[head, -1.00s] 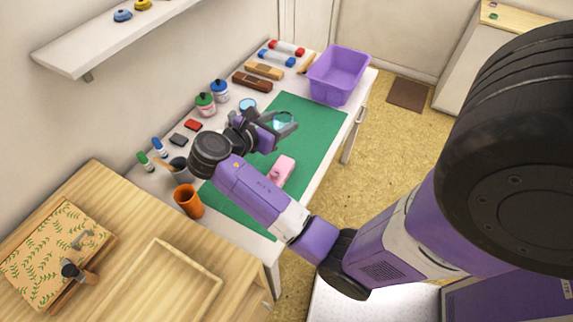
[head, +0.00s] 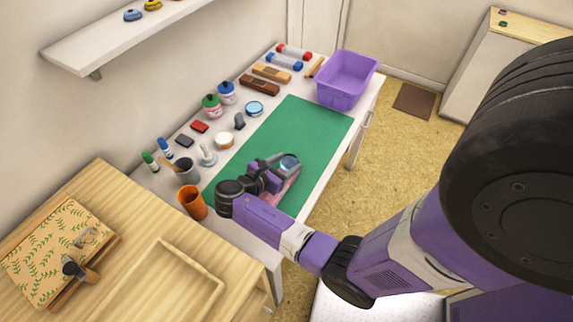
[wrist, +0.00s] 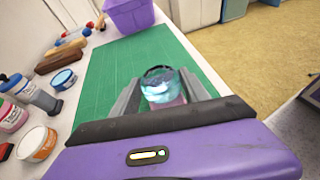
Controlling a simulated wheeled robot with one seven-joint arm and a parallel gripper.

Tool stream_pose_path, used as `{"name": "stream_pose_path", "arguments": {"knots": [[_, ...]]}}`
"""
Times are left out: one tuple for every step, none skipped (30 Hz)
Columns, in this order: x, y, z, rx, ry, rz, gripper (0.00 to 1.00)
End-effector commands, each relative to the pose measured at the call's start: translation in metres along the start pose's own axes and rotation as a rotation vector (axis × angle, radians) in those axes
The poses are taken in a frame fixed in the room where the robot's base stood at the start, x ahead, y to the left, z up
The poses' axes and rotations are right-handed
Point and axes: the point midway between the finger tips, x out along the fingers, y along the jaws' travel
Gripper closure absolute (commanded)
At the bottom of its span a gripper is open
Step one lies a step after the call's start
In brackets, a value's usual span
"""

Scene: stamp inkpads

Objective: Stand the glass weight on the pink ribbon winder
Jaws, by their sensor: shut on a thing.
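The clear, bluish glass weight (head: 289,162) is between the fingers of my gripper (head: 280,164), which is shut on it. In the wrist view the glass weight (wrist: 158,82) sits between the two grey fingers (wrist: 162,93), with pink showing below it. The pink ribbon winder (head: 291,188) lies on the green mat near its front edge, under my gripper and partly hidden by it. The weight appears over the winder. I cannot tell whether they touch.
A green mat (head: 300,125) covers much of the table and is clear beyond my gripper. A purple bin (head: 343,95) stands at the far end. Paint jars, a blue tin (head: 254,108), a white tub (head: 224,139) and an orange cup (head: 191,203) line the left side.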

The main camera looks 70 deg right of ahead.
Motion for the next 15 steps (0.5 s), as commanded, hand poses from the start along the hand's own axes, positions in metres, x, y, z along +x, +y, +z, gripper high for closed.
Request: {"name": "stream_pose_path", "arguments": {"knots": [[0.0014, 0.0003, -0.0029, 0.001, -0.001, 0.000, 0.96], [0.0018, 0.0003, -0.0040, 0.001, -0.001, 0.001, 0.96], [0.0021, 0.0002, -0.0046, 0.002, -0.001, 0.001, 0.96], [0.0020, 0.0003, -0.0046, 0.002, -0.001, 0.001, 0.96], [0.0020, 0.0003, -0.0045, 0.002, -0.001, 0.001, 0.96], [0.0019, 0.0003, -0.0043, 0.002, -0.001, 0.001, 0.96], [0.0019, 0.0002, -0.0043, 0.002, 0.000, 0.001, 0.96], [0.0019, 0.0002, -0.0043, 0.002, 0.000, 0.001, 0.96], [0.0019, 0.0002, -0.0043, 0.002, 0.000, 0.001, 0.96], [0.0021, 0.0002, -0.0047, 0.002, 0.000, 0.001, 0.96], [0.0023, 0.0002, -0.0054, 0.002, 0.000, 0.001, 0.96], [0.0029, 0.0002, -0.0066, 0.001, 0.000, 0.001, 0.96], [0.0032, 0.0002, -0.0074, 0.001, 0.000, 0.001, 0.96], [0.0030, 0.0000, -0.0070, 0.001, 0.000, 0.001, 0.41], [0.0029, 0.0000, -0.0068, 0.001, 0.000, 0.001, 0.33]]}}
